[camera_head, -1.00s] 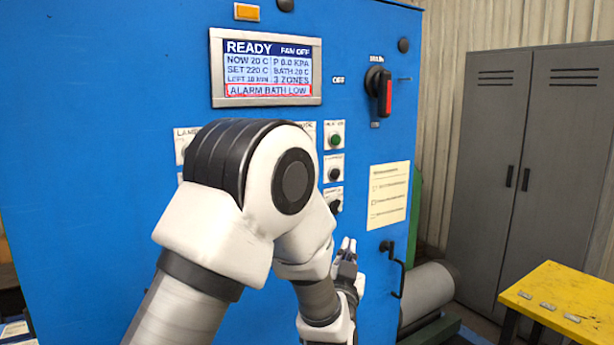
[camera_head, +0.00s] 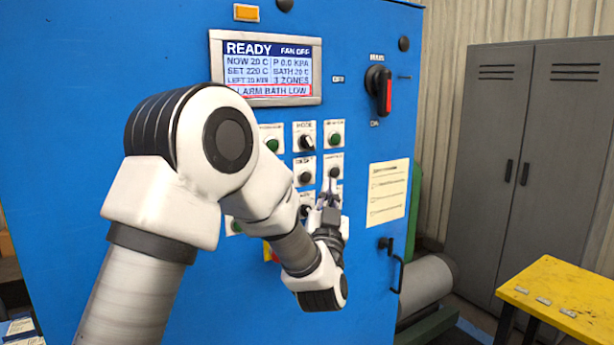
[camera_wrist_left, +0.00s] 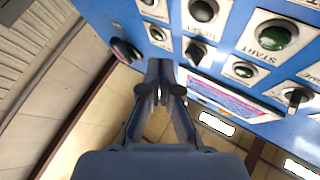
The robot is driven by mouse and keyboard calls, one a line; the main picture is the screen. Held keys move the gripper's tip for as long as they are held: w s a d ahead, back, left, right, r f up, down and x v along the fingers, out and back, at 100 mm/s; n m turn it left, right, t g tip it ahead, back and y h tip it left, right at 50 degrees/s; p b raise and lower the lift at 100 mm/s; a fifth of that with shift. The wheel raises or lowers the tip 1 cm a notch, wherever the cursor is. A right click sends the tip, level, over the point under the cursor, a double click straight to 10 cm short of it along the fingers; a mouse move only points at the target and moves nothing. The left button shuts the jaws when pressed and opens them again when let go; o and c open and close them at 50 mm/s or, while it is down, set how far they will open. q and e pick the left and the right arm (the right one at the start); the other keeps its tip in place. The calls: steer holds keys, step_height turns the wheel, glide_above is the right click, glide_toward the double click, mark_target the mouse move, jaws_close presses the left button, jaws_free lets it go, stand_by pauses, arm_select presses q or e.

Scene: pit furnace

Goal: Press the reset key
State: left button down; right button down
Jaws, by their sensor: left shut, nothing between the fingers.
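The blue control panel (camera_head: 365,255) carries rows of buttons and knobs with small white labels. No label in the head view can be read surely as reset. A black button (camera_head: 334,172) sits in the right column, just above my left gripper (camera_head: 329,190). In the left wrist view the closed fingers (camera_wrist_left: 167,68) point at the panel, with nothing between them. Beyond their tips are a black button (camera_wrist_left: 203,11) and a black selector (camera_wrist_left: 196,52); the label between them is blurred. Contact with the panel cannot be told. My right gripper is out of view.
A display (camera_head: 266,68) reads READY and ALARM BATH LOW. A green START button (camera_wrist_left: 277,36) is nearby. A red main switch (camera_head: 384,92), a paper notice (camera_head: 387,193) and a black handle (camera_head: 397,265) are to the right. A yellow table (camera_head: 560,295) stands at lower right.

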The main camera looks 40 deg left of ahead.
mark_target(306, 178)
arm_select(q)
steer(key=shift+w+a, duration=0.35)
steer(key=shift+a, duration=0.5)
steer(key=shift+w+a, duration=0.35)
steer(key=shift+a, duration=0.45)
steer(key=shift+w+a, duration=0.35)
steer(key=shift+a, duration=0.5)
steer(key=shift+a, duration=0.1)
steer(key=shift+w+a, duration=0.15)
steer(key=shift+a, duration=0.15)
steer(key=shift+w+a, duration=0.1)
steer(key=shift+a, duration=0.2)
steer(key=shift+s+d+b, duration=0.3)
steer(key=shift+d, duration=0.45)
